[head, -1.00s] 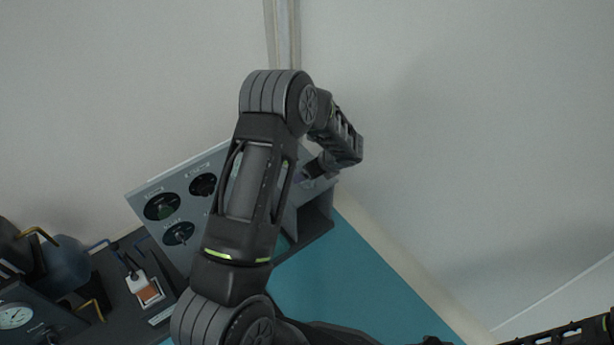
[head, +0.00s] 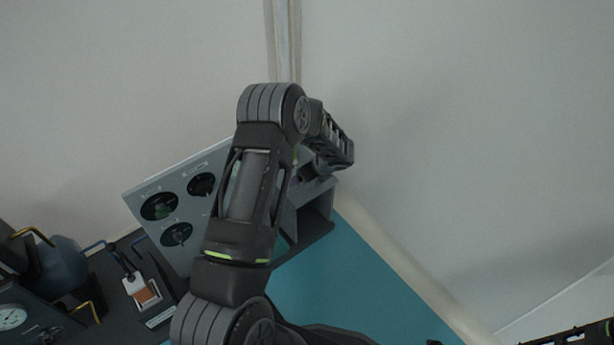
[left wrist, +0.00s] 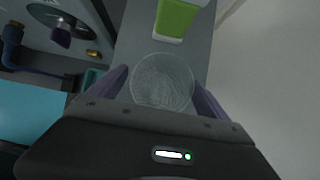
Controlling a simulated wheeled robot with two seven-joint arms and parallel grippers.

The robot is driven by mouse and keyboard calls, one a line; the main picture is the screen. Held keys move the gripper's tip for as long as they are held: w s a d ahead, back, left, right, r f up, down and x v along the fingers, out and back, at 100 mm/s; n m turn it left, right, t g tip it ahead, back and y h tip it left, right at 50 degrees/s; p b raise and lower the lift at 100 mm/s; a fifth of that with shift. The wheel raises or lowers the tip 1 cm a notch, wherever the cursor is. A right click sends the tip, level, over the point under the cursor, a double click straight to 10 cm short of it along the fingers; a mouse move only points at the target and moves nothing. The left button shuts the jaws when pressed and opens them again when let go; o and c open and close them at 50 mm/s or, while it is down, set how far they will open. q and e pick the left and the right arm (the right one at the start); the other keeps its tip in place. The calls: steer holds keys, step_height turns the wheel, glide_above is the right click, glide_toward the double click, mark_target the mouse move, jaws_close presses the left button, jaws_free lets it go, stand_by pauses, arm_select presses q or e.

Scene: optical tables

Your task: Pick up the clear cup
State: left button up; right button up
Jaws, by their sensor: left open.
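The clear cup (left wrist: 162,80) shows in the left wrist view as a round, see-through shape on a grey surface. My left gripper (left wrist: 160,88) is open, with one purple finger on each side of the cup. I cannot tell whether the fingers touch it. In the head view the cup cannot be made out. There my left arm reaches up over a grey panel box, and its gripper end is mostly hidden near the box's right side.
A green and white object (left wrist: 176,18) stands just beyond the cup. The grey panel box (head: 185,190) has several dark dials. A teal table top (head: 345,275) lies clear to its right, beside the wall. Dark equipment (head: 65,265) with hoses fills the lower left.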

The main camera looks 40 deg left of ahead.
arm_select(q)
steer(key=shift+c, duration=0.2)
steer(key=c, duration=1.4)
step_height(320, 180, up, 10)
steer(key=p, duration=0.3)
